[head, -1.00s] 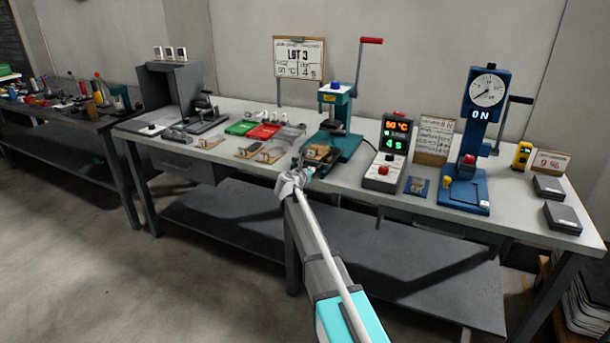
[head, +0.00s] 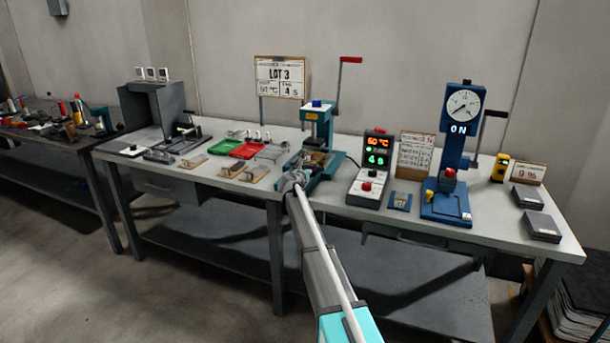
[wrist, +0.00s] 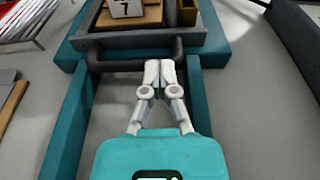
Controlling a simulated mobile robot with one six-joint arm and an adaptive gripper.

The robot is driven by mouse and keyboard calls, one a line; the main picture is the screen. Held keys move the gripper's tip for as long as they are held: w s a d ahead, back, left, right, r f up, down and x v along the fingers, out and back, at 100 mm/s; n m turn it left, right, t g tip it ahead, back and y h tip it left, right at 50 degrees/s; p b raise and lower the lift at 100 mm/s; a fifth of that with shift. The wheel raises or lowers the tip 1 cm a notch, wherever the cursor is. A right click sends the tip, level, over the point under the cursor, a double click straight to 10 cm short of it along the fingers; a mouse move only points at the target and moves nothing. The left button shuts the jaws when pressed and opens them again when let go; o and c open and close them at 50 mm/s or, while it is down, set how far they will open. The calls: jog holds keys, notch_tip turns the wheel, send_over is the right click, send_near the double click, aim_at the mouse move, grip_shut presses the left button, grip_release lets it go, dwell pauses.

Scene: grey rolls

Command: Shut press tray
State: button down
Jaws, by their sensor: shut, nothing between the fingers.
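The teal press (head: 318,118) stands at the middle of the bench, with a red-tipped lever at its right. Its dark grey tray (wrist: 206,40) sits between the teal rails of the base and sticks out toward me. A wooden piece with a white block marked 7 (wrist: 125,8) lies in it. The tray has a dark bar handle (wrist: 110,64) across its front. My gripper (wrist: 159,66) is shut and empty, its fingertips at the middle of that handle, seemingly against it. In the head view my gripper (head: 292,181) partly covers the tray front.
Green and red trays (head: 248,148) and small wooden pieces lie left of the press. A control box (head: 368,185) with a lit display stands close at right. Farther right is a blue gauge press (head: 448,200). Bare bench lies in front of the wooden pieces.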

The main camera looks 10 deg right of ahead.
jog(key=shift+w+d+r, duration=0.1)
jog(key=shift+w+d, duration=0.2)
jog(key=shift+w, duration=0.05)
jog(key=shift+s, duration=0.15)
jog(key=shift+s+a, duration=0.4)
jog(key=shift+s, duration=0.1)
jog(key=p+v, duration=0.3)
jog(key=v, duration=1)
jog(key=shift+a, duration=0.2)
jog(key=shift+s, duration=0.1)
